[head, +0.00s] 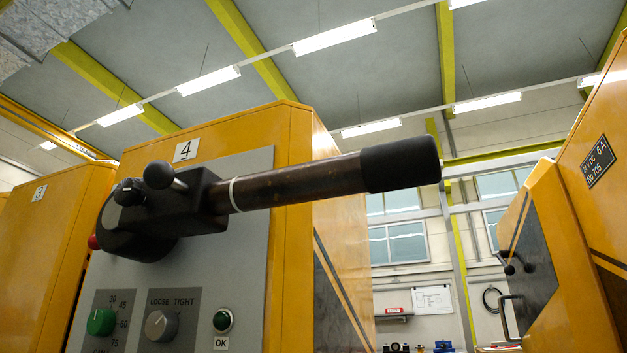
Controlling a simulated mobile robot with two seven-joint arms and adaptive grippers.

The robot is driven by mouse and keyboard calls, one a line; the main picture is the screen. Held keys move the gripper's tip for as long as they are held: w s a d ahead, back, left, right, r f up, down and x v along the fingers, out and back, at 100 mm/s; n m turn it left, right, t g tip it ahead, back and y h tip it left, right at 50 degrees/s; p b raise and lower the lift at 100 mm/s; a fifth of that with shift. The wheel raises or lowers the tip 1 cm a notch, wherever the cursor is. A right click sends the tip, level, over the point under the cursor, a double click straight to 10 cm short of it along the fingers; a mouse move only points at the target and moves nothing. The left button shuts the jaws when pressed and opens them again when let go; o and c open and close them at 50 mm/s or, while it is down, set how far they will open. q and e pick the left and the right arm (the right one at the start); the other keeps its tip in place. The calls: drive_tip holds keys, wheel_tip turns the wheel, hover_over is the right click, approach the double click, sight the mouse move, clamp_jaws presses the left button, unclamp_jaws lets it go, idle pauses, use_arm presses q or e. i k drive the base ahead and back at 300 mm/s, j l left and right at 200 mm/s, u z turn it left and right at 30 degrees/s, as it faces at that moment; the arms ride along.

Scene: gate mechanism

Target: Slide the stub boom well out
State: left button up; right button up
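The stub boom (300,187) is a dark brown bar with a thick black end grip (401,164). It sticks out to the right from a black housing (165,215) on the grey panel of the yellow cabinet marked 4. A white ring (234,195) circles the bar a short way from the housing. A black ball-ended lever (167,178) and a small black knob (129,192) sit on top of the housing. Neither of my grippers shows in the head view.
Another yellow cabinet (560,260) stands at the right, with small black levers (513,263). The space around the grip is open.

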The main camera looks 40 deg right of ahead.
sight(413, 162)
drive_tip(key=k+l+z, duration=0.2)
drive_tip(key=z, duration=0.3)
drive_tip(key=k+j+z, duration=0.2)
drive_tip(key=j+z, duration=0.15)
drive_tip(key=j, duration=0.2)
